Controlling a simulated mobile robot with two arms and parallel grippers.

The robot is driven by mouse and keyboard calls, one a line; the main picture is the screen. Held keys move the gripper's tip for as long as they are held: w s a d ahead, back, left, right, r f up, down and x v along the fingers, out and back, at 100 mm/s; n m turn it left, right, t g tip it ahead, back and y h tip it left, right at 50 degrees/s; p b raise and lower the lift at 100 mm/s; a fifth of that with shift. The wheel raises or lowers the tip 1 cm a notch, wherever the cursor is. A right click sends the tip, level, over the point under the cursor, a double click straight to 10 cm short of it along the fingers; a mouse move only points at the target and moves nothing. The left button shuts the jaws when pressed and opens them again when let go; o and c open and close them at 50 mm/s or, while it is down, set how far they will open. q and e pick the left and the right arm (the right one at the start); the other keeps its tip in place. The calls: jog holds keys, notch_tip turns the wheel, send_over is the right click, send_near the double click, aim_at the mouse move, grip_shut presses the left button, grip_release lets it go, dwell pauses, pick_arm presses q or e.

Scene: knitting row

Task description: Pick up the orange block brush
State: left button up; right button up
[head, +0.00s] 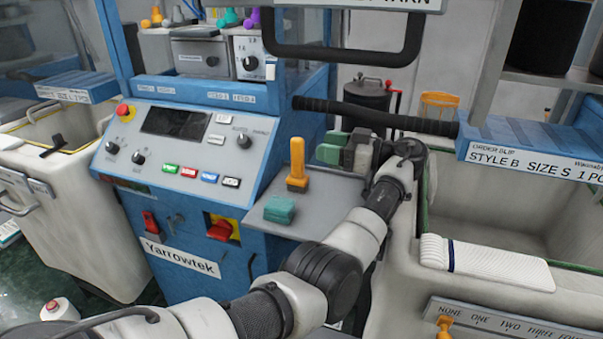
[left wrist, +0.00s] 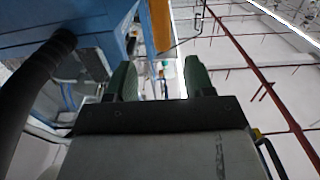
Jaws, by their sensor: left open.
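The orange block brush (head: 297,168) stands upright on the grey side shelf of the blue machine, its handle pointing up, in the middle of the head view. A teal block (head: 280,209) sits just in front of it on the same shelf. My left gripper (head: 331,147) has green fingers and is just right of the brush's handle, apart from it in the picture. In the left wrist view the left gripper (left wrist: 161,78) is open with nothing between its fingers. An orange strip (left wrist: 160,25) shows beyond them; I cannot tell if it is the brush. My right gripper is not in view.
The blue machine (head: 190,262) with a control panel (head: 178,150) stands left of the shelf (head: 335,192). A black bar (head: 375,117) runs above my left gripper. A pale bin (head: 395,285) with a white knitted roll (head: 485,262) is at the right.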

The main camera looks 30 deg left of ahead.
aim_at(304, 141)
pick_arm(q)
jog(key=x, duration=0.3)
jog(key=shift+s+a+r+p, duration=0.25)
jog(key=shift+s+a+p, duration=0.1)
jog(key=shift+p, duration=0.05)
jog(key=shift+a, duration=0.6)
jog(key=p+x, duration=0.1)
jog(key=x, duration=0.2)
jog(key=shift+s+a+p, duration=0.25)
jog(key=shift+a+p, duration=0.05)
jog(key=shift+a+f, duration=0.1)
jog(key=shift+a, duration=0.2)
jog(key=shift+c, duration=0.3)
grip_shut()
